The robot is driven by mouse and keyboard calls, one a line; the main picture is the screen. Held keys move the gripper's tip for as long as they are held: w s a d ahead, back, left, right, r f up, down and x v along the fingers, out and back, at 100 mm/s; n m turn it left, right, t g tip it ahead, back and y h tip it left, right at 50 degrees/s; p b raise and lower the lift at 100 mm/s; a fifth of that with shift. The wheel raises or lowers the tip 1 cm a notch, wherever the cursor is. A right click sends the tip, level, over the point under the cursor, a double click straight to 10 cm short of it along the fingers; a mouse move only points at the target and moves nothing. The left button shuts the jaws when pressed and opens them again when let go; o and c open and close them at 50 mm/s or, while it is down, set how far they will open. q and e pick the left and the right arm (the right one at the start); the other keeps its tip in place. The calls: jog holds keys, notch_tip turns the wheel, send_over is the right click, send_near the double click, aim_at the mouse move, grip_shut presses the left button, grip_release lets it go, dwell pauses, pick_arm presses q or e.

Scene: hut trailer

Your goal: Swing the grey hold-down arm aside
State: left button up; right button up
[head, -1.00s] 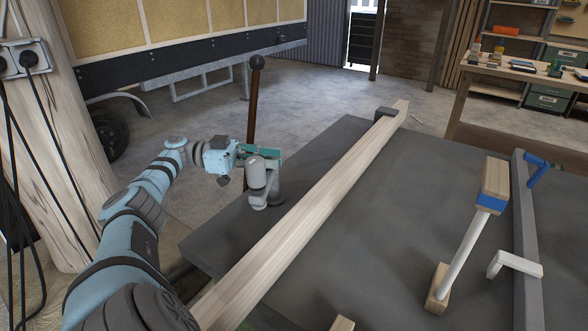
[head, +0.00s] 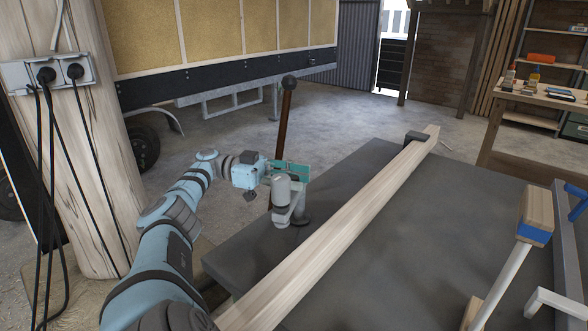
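The grey hold-down arm (head: 281,190) shows as a rounded grey piece on a short dark round base, near the left edge of the dark table (head: 235,254). My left gripper (head: 292,170) comes in from the left, with teal fingers just behind and above the grey piece. The grey piece partly hides the fingers, so I cannot tell whether they touch it or grip it. My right gripper is not in view.
A long wooden beam (head: 345,228) lies across the table beside the grey arm, with a dark block (head: 417,137) at its far end. A brown lever with a dark ball knob (head: 290,82) stands behind my gripper. A wood-and-blue block (head: 536,214) stands at right.

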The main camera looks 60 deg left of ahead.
aim_at(294, 177)
pick_arm(q)
notch_tip(294, 177, up, 10)
dwell(0.3)
jog(key=shift+c, duration=0.6)
